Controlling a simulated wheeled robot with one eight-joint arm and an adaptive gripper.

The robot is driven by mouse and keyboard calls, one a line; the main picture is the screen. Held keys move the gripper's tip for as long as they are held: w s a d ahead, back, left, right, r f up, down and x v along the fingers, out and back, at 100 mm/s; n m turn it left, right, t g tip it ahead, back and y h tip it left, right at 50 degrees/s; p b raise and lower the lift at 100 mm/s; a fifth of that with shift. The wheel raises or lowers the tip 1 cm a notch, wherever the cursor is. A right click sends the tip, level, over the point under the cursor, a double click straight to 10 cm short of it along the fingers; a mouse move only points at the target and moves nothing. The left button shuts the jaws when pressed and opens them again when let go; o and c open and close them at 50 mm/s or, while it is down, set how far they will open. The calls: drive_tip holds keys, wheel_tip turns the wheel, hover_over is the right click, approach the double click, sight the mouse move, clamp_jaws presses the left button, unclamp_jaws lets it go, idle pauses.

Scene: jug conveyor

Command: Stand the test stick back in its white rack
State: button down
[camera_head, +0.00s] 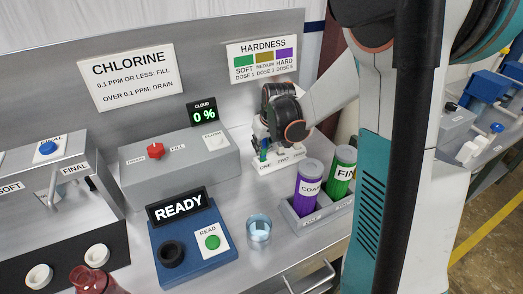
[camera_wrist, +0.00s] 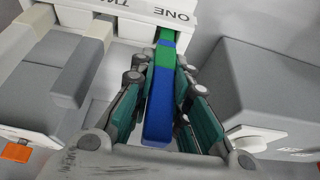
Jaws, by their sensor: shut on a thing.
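The test stick (camera_wrist: 160,100), blue with a green part toward its far end, is between the teal finger pads of my gripper (camera_wrist: 160,92), which is shut on it. The white rack (camera_wrist: 120,12), lettered "ONE" and "TW…", is at the top of the wrist view. The stick's green end overlaps the rack's edge there; I cannot tell whether it is seated in a slot. In the head view the white rack (camera_head: 280,166) stands at the back of the bench, with my gripper (camera_head: 266,142) right over its left part. The fingers partly hide the stick and rack.
The grey cloud meter box (camera_head: 180,170) stands left of the rack. In front are a holder (camera_head: 322,212) with purple and green canisters, a clear cup (camera_head: 258,232) and the blue READY reader (camera_head: 190,245). A red jug (camera_head: 92,280) is at lower left.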

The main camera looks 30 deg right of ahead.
drive_tip(key=shift+f, duration=0.85)
drive_tip(key=shift+r, duration=0.1)
drive_tip(key=c, duration=2)
unclamp_jaws()
drive_tip(key=shift+f, duration=0.2)
drive_tip(key=o, duration=0.5)
drive_tip(key=shift+c, duration=0.2)
drive_tip(key=shift+r, duration=0.1)
drive_tip(key=p+v, duration=0.3)
drive_tip(key=v, duration=0.9)
